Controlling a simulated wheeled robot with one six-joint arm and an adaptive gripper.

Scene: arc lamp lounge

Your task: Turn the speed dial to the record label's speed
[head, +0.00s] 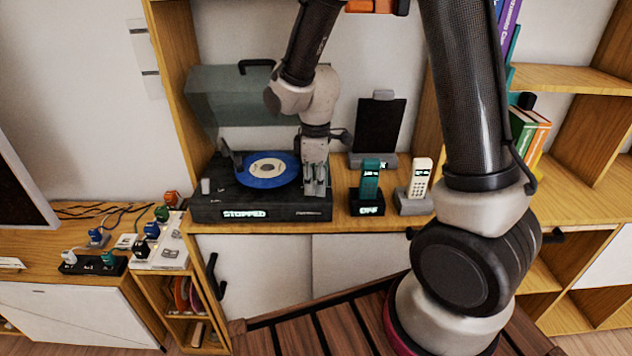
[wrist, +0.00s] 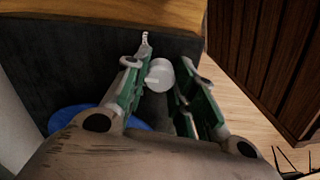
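The turntable (head: 262,207) is a dark box on the shelf, with "STOPPED" on its front display (head: 245,214). A blue record (head: 270,180) with a pale label (head: 268,168) lies on it; the label's print is too small to read. My gripper (head: 315,188) points down over the turntable's right front corner. In the wrist view its fingers (wrist: 168,84) are open around a pale round dial (wrist: 160,73) with a small pointer. The dial looks closer to the left finger; I cannot tell whether they touch. In the head view my gripper hides the dial. Dial markings are not readable.
A clear lid (head: 230,95) stands raised behind the turntable. A teal handset (head: 369,180), a white handset (head: 420,178) and a black tablet stand (head: 378,125) are to the right. A light knob (head: 205,186) sits at the turntable's left front corner. A slatted wooden table (head: 330,325) is in front.

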